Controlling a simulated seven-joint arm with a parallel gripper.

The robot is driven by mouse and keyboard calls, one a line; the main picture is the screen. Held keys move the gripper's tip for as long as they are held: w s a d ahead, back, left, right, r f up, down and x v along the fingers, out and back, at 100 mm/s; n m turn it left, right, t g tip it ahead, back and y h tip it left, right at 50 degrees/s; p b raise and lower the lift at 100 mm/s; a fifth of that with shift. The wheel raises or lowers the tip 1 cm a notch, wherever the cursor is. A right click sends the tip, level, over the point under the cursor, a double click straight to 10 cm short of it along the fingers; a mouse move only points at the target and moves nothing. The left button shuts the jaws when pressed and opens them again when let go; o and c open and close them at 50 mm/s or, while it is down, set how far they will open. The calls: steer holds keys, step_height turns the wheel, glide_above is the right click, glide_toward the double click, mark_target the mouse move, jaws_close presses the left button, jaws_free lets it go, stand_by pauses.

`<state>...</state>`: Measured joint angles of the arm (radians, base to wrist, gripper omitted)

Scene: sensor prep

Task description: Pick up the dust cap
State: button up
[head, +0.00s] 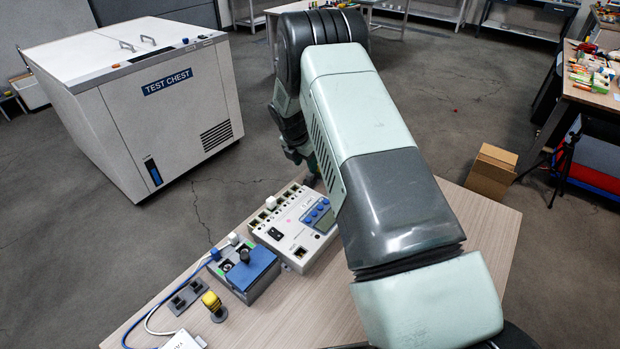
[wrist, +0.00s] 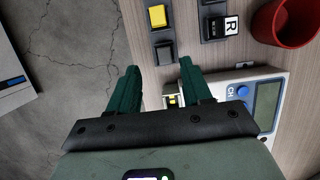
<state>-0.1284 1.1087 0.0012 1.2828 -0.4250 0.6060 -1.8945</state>
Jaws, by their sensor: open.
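My gripper (wrist: 160,72) is open in the wrist view, its two dark green fingers apart with nothing held between them. In the head view it is mostly hidden behind my arm. The pale instrument (head: 290,228) has a row of ports along its far left edge. A small white block (head: 270,202) sits over one of these ports and may be the dust cap; I cannot tell for sure. In the wrist view the instrument (wrist: 253,84) lies below and right of the fingertips, and a port with a yellowish inside (wrist: 172,101) shows between the fingers.
A grey box with a blue lid (head: 253,268) and a yellow-topped button (head: 212,302) stand left on the table. In the wrist view, yellow (wrist: 158,16) and black (wrist: 165,52) buttons and a red cup (wrist: 292,22) lie beyond the fingers. A test chest (head: 165,110) stands on the floor.

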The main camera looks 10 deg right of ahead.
mark_target(309, 175)
steer(key=x, duration=0.4)
steer(key=shift+s+d+f, duration=0.15)
steer(key=shift+d+f, duration=0.05)
steer(key=shift+f, duration=0.1)
jaws_close()
